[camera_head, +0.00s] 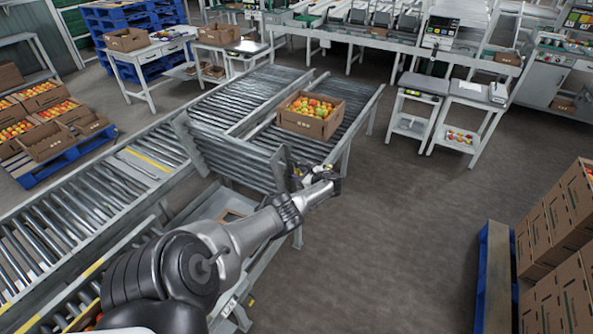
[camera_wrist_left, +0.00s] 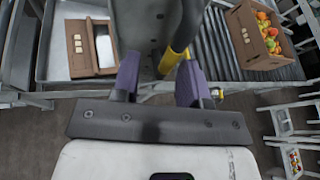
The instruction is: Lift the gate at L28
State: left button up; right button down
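The gate (camera_head: 235,155) is a grey roller section, standing tilted up between the conveyor lines in the head view. No label reading L28 is legible. My left gripper (camera_head: 318,181) is at the gate's near right end. In the left wrist view, my left gripper (camera_wrist_left: 158,82) has its two purple fingers apart. A yellow handle (camera_wrist_left: 174,58) on a dark part reaches between them, closer to the right finger. A gap shows toward the left finger, so the grip looks open. The handle is mostly hidden in the head view. My right gripper is not in view.
An open carton (camera_wrist_left: 90,45) lies lower, left of the fingers in the wrist view. Stacked cartons (camera_head: 560,250) and a blue pallet (camera_head: 494,280) stand at the right. Open floor lies between.

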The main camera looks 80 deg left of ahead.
pick_arm(q)
jog(key=p+v, duration=0.3)
jog(key=v, duration=0.8)
jog(key=shift+a, duration=0.1)
